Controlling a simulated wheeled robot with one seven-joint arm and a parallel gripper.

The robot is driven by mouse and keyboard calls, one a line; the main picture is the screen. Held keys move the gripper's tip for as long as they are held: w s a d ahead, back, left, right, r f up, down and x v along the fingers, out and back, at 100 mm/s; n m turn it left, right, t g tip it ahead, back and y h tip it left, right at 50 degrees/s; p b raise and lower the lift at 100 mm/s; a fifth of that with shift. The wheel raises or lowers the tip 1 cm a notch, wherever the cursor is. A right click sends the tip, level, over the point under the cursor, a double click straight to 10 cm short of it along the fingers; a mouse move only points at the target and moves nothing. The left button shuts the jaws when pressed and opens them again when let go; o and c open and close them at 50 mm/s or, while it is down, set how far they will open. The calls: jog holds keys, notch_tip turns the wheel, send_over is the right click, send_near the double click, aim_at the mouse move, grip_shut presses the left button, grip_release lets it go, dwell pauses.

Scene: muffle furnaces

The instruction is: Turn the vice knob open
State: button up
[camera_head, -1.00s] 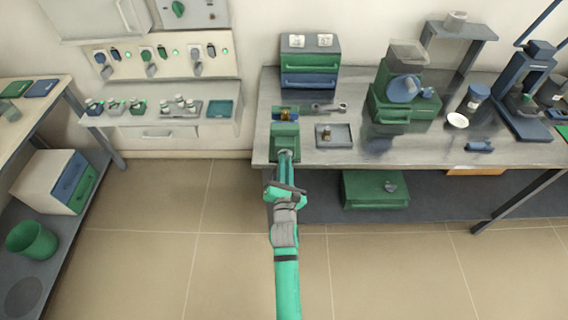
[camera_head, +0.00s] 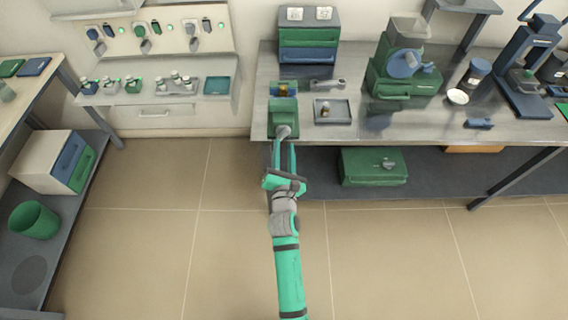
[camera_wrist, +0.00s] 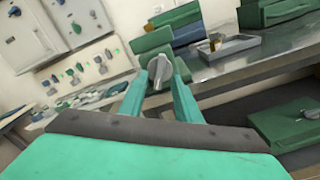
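The green vice (camera_head: 283,106) stands at the left front edge of the metal bench, with a blue and brass part (camera_head: 283,88) at its back. Its grey knob (camera_head: 284,131) faces me at the front; in the wrist view the knob (camera_wrist: 158,70) shows between the far ends of my two green fingers. My gripper (camera_head: 284,143) points at the vice from in front of the bench. The fingers are apart, one on each side of the knob in the wrist view (camera_wrist: 160,76). I see a gap beside the knob; finger contact is unclear.
A grey tray (camera_head: 332,111) with a small brass-coloured piece is right of the vice, and a wrench-like tool (camera_head: 328,85) lies behind it. A drawer unit (camera_head: 308,45) stands at the back. A green case (camera_head: 374,167) sits on the lower shelf. The floor in front is clear.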

jog(key=s, duration=0.6)
jog(key=shift+s, duration=0.4)
jog(key=shift+d, duration=0.1)
